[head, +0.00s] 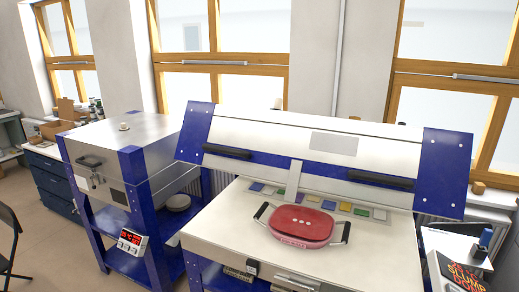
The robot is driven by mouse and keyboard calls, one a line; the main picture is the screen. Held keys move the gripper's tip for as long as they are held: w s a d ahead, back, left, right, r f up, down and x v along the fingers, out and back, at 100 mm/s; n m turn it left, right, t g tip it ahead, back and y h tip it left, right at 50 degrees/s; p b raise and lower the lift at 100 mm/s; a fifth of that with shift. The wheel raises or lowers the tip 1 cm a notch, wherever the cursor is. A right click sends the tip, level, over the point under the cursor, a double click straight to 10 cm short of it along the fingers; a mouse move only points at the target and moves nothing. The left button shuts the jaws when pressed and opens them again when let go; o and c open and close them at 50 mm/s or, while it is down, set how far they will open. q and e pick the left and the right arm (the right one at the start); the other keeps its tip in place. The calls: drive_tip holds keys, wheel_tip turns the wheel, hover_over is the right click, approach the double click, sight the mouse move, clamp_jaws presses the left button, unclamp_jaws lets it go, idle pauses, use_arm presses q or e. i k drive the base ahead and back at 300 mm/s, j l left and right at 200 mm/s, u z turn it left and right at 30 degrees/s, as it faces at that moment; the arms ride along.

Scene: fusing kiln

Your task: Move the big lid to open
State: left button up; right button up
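The big lid (256,133) is the long silver panel with blue ends on the kiln in the middle right. It stands tilted up above the pale kiln bed (230,213), with a wide gap at the front. Two black bar handles show on its front face, a left handle (227,152) and a right handle (380,180). A silver strut (295,180) stands in front of it near the middle. Neither of my grippers is in the head view.
A red lidded dish (301,224) with black side handles sits on the kiln bed. Several coloured glass squares (345,207) lie behind it. A smaller closed kiln (125,150) stands at left with a red-digit controller (132,240). A side table (455,243) is at right.

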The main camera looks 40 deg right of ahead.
sight(424, 170)
drive_tip(key=z, duration=1.15)
